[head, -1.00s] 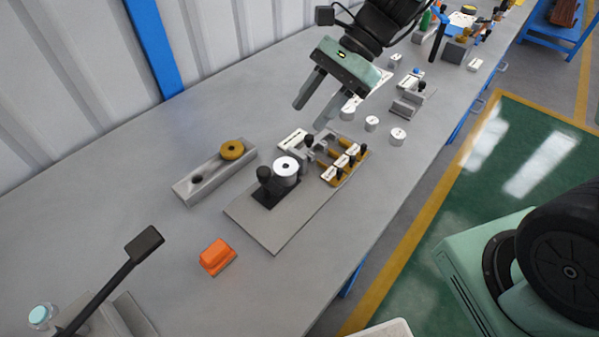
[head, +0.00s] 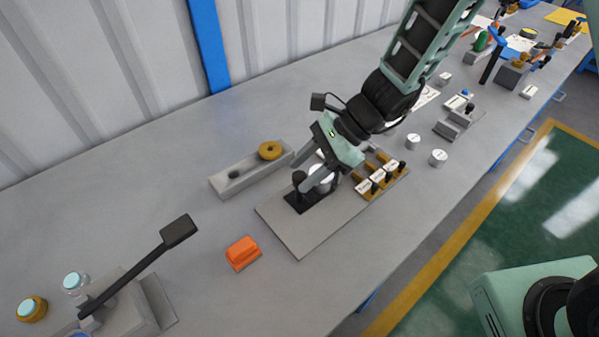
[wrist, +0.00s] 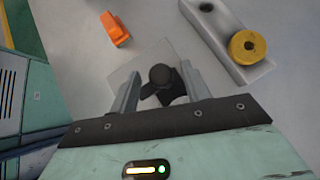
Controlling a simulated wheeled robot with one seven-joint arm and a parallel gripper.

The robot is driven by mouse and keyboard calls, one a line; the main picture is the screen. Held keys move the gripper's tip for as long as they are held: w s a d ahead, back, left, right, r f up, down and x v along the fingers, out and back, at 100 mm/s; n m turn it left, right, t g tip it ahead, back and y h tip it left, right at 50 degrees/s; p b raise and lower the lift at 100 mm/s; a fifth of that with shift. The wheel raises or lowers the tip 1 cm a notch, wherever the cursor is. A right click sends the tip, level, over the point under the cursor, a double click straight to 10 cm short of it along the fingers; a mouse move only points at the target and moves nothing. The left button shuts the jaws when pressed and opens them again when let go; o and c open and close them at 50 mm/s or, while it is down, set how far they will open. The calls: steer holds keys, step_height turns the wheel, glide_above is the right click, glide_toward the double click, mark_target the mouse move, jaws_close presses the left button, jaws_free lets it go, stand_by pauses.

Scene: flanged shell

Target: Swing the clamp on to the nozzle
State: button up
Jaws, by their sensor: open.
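The clamp's black knob (head: 299,178) stands on a black base plate (head: 302,202) on the grey fixture board. A pale round cylinder (head: 321,170), which looks like the nozzle, is right beside the knob, mostly hidden behind my gripper. My gripper (head: 308,186) is open, pointing down at the clamp. In the wrist view the black knob (wrist: 161,75) is between the two fingers of my gripper (wrist: 159,73), with gaps at both sides. A black arm shows below the knob; the nozzle is not clear there.
A grey block with a yellow ring (head: 270,150) lies behind the board. An orange block (head: 243,252) is in front left. A long black lever (head: 140,268) rises at the lower left. Brass clips with white labels (head: 381,178) sit right of my gripper.

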steer(key=shift+x, duration=0.95)
steer(key=c, duration=1)
